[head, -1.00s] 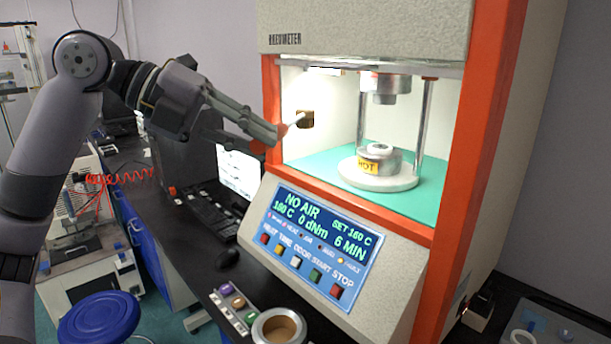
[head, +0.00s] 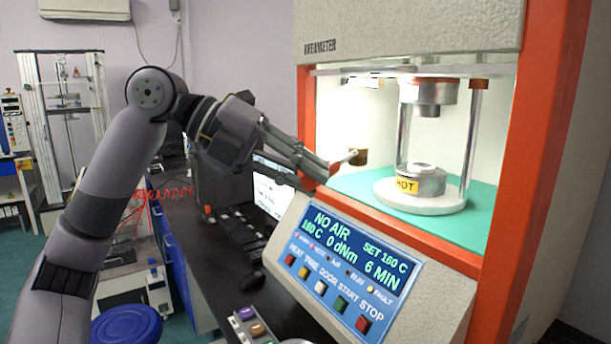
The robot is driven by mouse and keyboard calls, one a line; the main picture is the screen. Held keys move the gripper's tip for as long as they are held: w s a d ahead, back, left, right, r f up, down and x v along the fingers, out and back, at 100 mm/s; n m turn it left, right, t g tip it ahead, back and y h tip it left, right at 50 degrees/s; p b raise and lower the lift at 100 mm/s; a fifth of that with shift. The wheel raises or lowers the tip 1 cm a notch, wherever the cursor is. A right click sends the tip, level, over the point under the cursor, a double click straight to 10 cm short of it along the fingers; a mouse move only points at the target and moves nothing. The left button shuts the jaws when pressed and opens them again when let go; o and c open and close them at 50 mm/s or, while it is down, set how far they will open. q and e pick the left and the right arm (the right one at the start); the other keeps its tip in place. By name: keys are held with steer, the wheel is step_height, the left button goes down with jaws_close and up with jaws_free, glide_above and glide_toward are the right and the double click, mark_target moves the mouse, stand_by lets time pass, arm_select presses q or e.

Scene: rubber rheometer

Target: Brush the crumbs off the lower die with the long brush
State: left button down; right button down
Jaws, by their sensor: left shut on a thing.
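My left gripper (head: 326,168) is at the left side of the rheometer's open chamber, shut on the long brush (head: 358,157). The brush has a pale handle and a brown bristle head, which points right into the chamber. The lower die (head: 429,182) is a metal cylinder with a yellow HOT label on a round white base. The brush head is left of the die and slightly higher in the picture, apart from it. Crumbs on the die are too small to make out. My right gripper is not in view.
The upper die (head: 428,92) hangs above the lower one, between metal posts (head: 472,140). The orange frame (head: 308,130) edges the chamber opening. The control panel (head: 345,260) shows NO AIR and 160 C. A keyboard (head: 240,235) lies on the dark bench left of the machine.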

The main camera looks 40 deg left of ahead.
mark_target(341, 165)
arm_select(q)
steer(key=shift+w+d+r, duration=0.1)
steer(key=shift+w, duration=0.3)
steer(key=w+p, duration=0.1)
steer(key=w+d+p, duration=0.1)
steer(key=w, duration=0.1)
steer(key=shift+d, duration=0.1)
steer(key=shift+w+d+p, duration=0.2)
steer(key=shift+w+p, duration=0.3)
steer(key=shift+w, duration=0.15)
steer(key=shift+w+d+p, duration=0.2)
steer(key=shift+w+p, duration=0.3)
steer(key=shift+w, duration=0.1)
steer(key=w+d+f+p, duration=0.2)
steer(key=w+d+p, duration=0.2)
steer(key=w, duration=0.7)
steer(key=shift+w+p, duration=0.2)
steer(key=shift+p, duration=1.2)
steer(key=shift+f, duration=0.1)
